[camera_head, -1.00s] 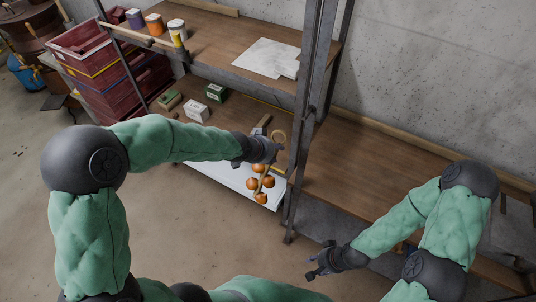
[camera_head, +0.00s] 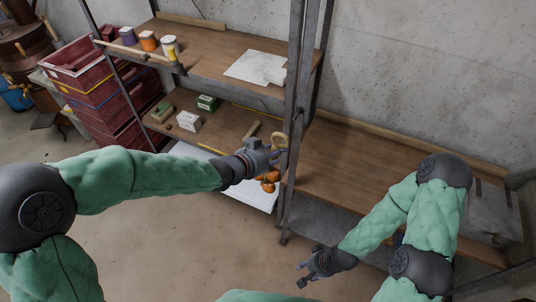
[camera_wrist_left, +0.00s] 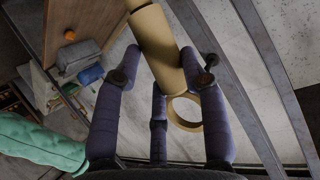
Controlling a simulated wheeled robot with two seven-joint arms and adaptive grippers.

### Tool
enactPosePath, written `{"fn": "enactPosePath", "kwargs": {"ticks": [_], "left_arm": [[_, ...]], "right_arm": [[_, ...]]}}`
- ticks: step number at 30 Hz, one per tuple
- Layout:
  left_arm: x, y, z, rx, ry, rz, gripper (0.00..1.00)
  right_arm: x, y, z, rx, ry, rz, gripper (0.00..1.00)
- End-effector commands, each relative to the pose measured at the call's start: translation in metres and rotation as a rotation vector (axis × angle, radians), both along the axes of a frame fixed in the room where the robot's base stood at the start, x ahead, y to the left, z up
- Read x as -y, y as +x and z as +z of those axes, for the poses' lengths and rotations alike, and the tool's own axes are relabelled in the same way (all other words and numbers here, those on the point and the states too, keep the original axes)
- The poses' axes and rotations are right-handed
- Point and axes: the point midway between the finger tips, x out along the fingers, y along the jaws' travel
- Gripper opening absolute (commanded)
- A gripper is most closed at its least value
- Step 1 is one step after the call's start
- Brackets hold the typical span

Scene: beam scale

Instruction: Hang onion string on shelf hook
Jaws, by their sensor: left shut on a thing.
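The onion string (camera_head: 268,181) hangs from my left gripper (camera_head: 276,154), with several orange-brown onions below the hand. Its tan loop (camera_head: 280,140) stands above the fingers, close to the dark shelf post. In the left wrist view, a thick tan stem (camera_wrist_left: 157,48) runs between the purple fingers, with the tan ring (camera_wrist_left: 183,112) at its end. The left gripper is shut on the string. The arm and hand hide part of the onions. My right gripper (camera_head: 304,275) is empty, with fingers apart, low above the floor. I cannot make out the shelf hook.
The metal post (camera_head: 297,110) stands just beside the left hand. The upper shelf (camera_head: 215,60) holds tins and paper; the lower shelf (camera_head: 225,125) holds small boxes. A wooden bench (camera_head: 370,165) lies to the right. Red crates (camera_head: 90,75) are stacked at the left.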

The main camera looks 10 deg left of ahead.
Motion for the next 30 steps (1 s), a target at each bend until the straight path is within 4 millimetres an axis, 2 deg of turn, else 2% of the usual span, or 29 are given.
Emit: {"fn": "enactPosePath", "kwargs": {"ticks": [18, 30], "left_arm": [[0.010, 0.031, 0.002, 0.004, 0.000, -0.002, 0.00], [0.011, 0.034, 0.002, 0.006, -0.001, -0.002, 0.00]], "right_arm": [[0.000, 0.000, 0.002, 0.000, 0.000, 0.000, 0.40], [0.000, 0.000, 0.002, 0.000, 0.000, 0.000, 0.40]]}}
